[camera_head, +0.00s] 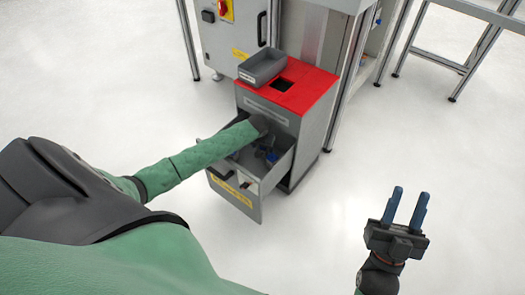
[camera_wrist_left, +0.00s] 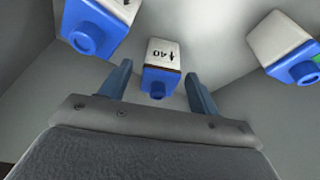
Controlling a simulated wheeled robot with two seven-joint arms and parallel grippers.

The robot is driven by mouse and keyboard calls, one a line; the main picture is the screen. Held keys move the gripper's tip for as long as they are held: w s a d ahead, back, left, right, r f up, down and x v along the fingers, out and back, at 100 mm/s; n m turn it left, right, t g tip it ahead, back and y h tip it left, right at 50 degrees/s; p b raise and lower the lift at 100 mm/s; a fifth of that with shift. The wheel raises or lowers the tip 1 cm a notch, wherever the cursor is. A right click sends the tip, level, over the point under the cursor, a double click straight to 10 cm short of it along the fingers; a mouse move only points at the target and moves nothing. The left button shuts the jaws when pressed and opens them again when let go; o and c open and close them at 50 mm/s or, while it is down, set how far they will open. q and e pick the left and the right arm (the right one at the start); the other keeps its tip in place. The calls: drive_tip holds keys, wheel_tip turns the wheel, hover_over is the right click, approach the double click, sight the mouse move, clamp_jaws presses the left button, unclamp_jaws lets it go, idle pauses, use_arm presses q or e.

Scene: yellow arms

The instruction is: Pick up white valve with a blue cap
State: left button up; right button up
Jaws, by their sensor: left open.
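A white valve with a blue cap (camera_wrist_left: 161,67) lies in the drawer, between and just beyond the fingertips of my left gripper (camera_wrist_left: 160,85) in the left wrist view. It bears black marking. My left gripper is open with nothing visibly held. Two more white and blue valves show, one at upper left (camera_wrist_left: 92,24) and one at upper right (camera_wrist_left: 285,47). In the head view my left arm reaches into the open drawer (camera_head: 236,197), and its gripper is mostly hidden there. My right gripper (camera_head: 406,208) is open and empty over the floor at the right.
The drawer belongs to a grey cabinet with a red top (camera_head: 312,89). A grey tray (camera_head: 262,66) sits on that top beside a dark square opening. Drawer walls surround my left gripper. Metal frame legs stand behind; the floor (camera_head: 330,220) at front right is clear.

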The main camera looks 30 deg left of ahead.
use_arm(q)
drive_tip(key=shift+f, duration=0.2)
drive_tip(key=c, duration=1.1)
drive_tip(key=shift+r, duration=0.1)
